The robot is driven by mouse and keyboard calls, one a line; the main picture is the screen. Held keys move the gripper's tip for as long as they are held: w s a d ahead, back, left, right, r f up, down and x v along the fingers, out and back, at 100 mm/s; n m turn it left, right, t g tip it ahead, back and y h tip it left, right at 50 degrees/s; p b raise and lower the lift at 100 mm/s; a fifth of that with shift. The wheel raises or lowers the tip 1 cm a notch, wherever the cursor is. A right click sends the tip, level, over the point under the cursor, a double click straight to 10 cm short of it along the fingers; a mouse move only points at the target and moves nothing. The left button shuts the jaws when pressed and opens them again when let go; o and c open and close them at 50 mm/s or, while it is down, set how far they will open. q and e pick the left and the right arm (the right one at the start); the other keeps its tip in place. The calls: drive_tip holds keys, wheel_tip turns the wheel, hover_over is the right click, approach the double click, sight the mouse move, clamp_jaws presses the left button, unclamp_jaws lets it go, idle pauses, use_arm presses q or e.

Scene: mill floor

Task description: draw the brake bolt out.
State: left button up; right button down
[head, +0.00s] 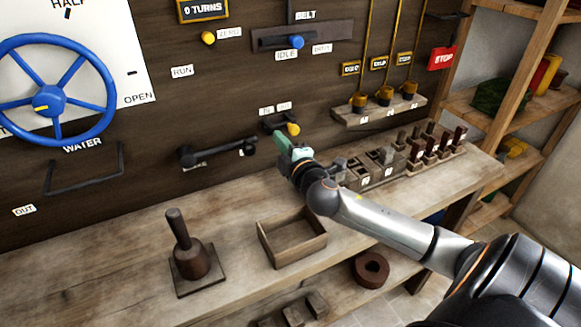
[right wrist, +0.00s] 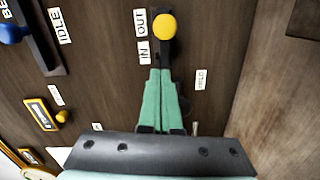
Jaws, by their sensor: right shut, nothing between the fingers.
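The brake bolt appears to be the yellow-knobbed dark bolt on the dark wall panel, its knob (head: 293,129) beside the IN and OUT labels. In the right wrist view the round yellow knob (right wrist: 166,26) is near the top, next to the OUT label (right wrist: 140,22), with the IN label (right wrist: 144,52) below. My right gripper (head: 283,143) is in front of the panel, just below the knob in the head view. Its green fingers (right wrist: 163,73) are shut and empty, and their tips point toward the bolt. Whether they touch it I cannot tell. My left gripper is out of view.
A dark lever (head: 218,152) is left of the bolt, and a blue-knobbed slider (head: 296,42) is above. An open wooden box (head: 292,256) and a handled block (head: 190,260) stand on the bench. Several wooden blocks (head: 415,150) line the bench at right. A blue wheel (head: 45,104) is at left.

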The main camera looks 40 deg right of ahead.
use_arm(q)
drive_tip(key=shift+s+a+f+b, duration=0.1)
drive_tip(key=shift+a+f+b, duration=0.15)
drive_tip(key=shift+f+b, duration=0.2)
use_arm(e)
drive_tip(key=v, duration=1)
drive_tip(key=shift+a, duration=0.3)
drive_tip(key=shift+r, duration=0.1)
